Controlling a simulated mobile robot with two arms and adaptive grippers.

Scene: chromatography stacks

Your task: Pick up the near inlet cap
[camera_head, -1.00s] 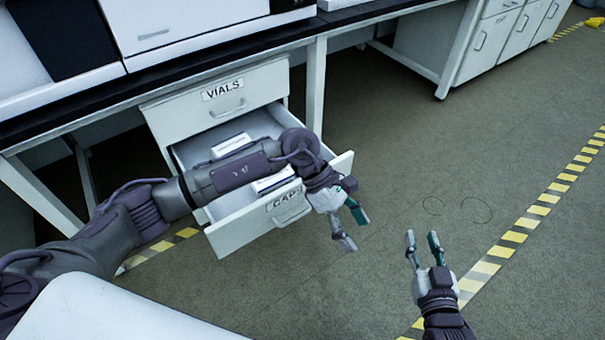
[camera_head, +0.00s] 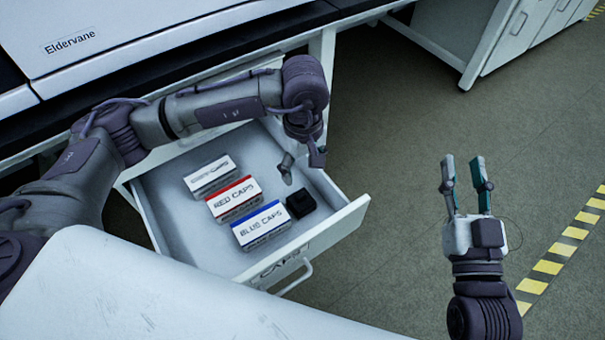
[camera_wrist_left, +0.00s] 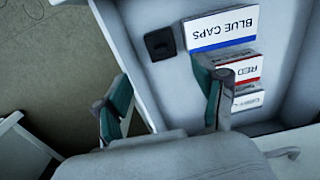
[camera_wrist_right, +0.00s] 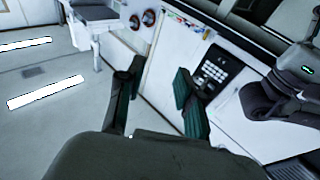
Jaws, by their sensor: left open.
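A small black square piece (camera_head: 301,204), which may be the inlet cap, lies in the open drawer next to the blue caps box. It also shows in the left wrist view (camera_wrist_left: 159,43), with a dark recess in its top. I see only this one such piece. My left gripper (camera_head: 301,163) is open and empty over the drawer's right part, above and apart from the black piece. Its spread fingers also show in the left wrist view (camera_wrist_left: 165,90). My right gripper (camera_head: 463,172) is open and empty over the floor, right of the drawer.
The blue caps box (camera_head: 262,226), the red caps box (camera_head: 233,198) and a grey-labelled box (camera_head: 209,175) stand in a row left of the black piece. The drawer's right wall (camera_head: 337,218) rises close beside it. The bench edge lies behind; open floor lies right.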

